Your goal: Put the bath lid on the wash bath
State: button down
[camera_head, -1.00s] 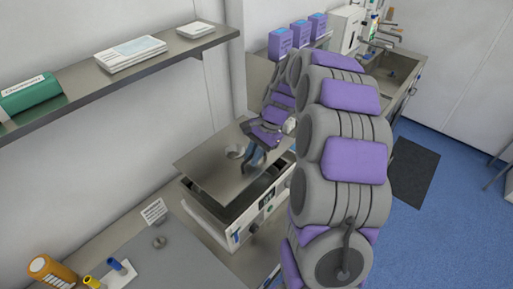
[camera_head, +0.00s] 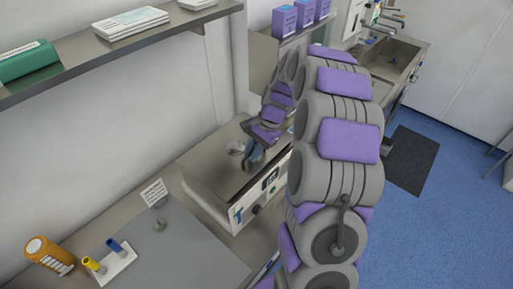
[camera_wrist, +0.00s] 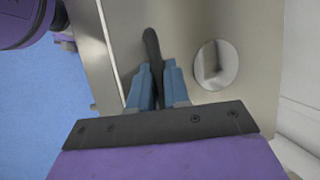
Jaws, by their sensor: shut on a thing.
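The bath lid (camera_head: 212,165) is a flat metal plate with a round hole and a dark handle. In the head view it lies over the top of the wash bath (camera_head: 236,213), a metal box with a control panel on its front. The bath's opening is covered from view. My gripper (camera_head: 250,162) is at the lid's handle. In the wrist view my gripper (camera_wrist: 154,85) has its blue fingers shut on the dark handle (camera_wrist: 152,50), with the round hole (camera_wrist: 215,64) of the lid to the right.
A grey mat (camera_head: 180,245) with a small rack (camera_head: 110,262) and an orange bottle (camera_head: 48,254) lies at the front left. A wall shelf (camera_head: 110,50) hangs above the bench. Purple boxes (camera_head: 298,18) and a sink (camera_head: 398,60) are behind.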

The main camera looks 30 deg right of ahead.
jog(key=shift+a+f, duration=0.1)
jog(key=shift+f, duration=0.15)
jog(key=shift+d+f, duration=0.1)
jog(key=shift+d, duration=1)
jog(key=shift+a+f, duration=0.25)
jog(key=shift+a, duration=0.65)
jog(key=shift+d+f, duration=0.5)
jog(key=shift+d, duration=0.25)
jog(key=shift+a+f, duration=0.15)
jog(key=shift+a, duration=0.35)
jog(key=c, duration=1)
grip_release()
jog(key=shift+d, duration=0.1)
jog(key=shift+s+f, duration=0.1)
jog(key=v, duration=1.7)
jog(key=shift+d+r+p, duration=0.2)
jog(key=shift+r+p, duration=0.1)
jog(key=shift+p, duration=0.1)
